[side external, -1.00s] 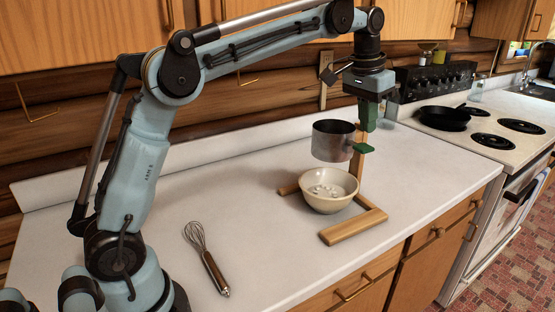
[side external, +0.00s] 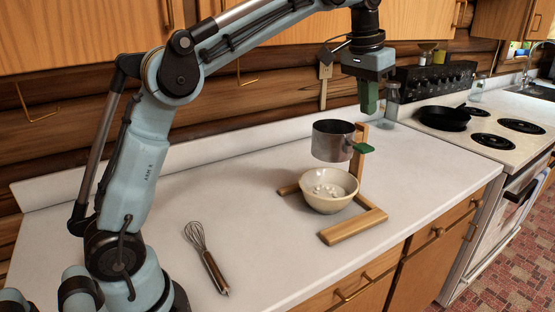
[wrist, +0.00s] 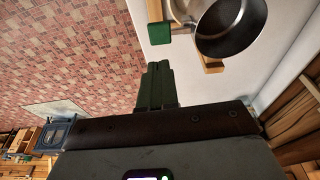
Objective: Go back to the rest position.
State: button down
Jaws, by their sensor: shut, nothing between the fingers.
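My gripper (side external: 368,98) is shut and empty, pointing down above and a little right of a metal cup-like sifter (side external: 332,141) with a green handle tab (side external: 362,148). It is clear of the sifter. The sifter sits in a wooden stand (side external: 352,228), above a cream bowl (side external: 330,190) holding some white lumps. In the wrist view, the green fingers of my gripper (wrist: 157,84) are together, and the sifter (wrist: 230,28) and its green tab (wrist: 159,33) lie beyond them.
A whisk (side external: 206,257) lies on the white counter (side external: 265,235), near my base. A glass jar (side external: 391,103) stands behind my gripper. The stove (side external: 470,130) with a black pan (side external: 445,117) is to the right. Wooden cabinets (side external: 75,30) hang above.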

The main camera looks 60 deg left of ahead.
jog(key=s+d+f+t, duration=0.1)
jog(key=s+f+t, duration=0.3)
jog(key=s+f, duration=1.2)
jog(key=s, duration=0.4)
jog(key=shift+s+f+t, duration=0.3)
jog(key=shift+f, duration=0.1)
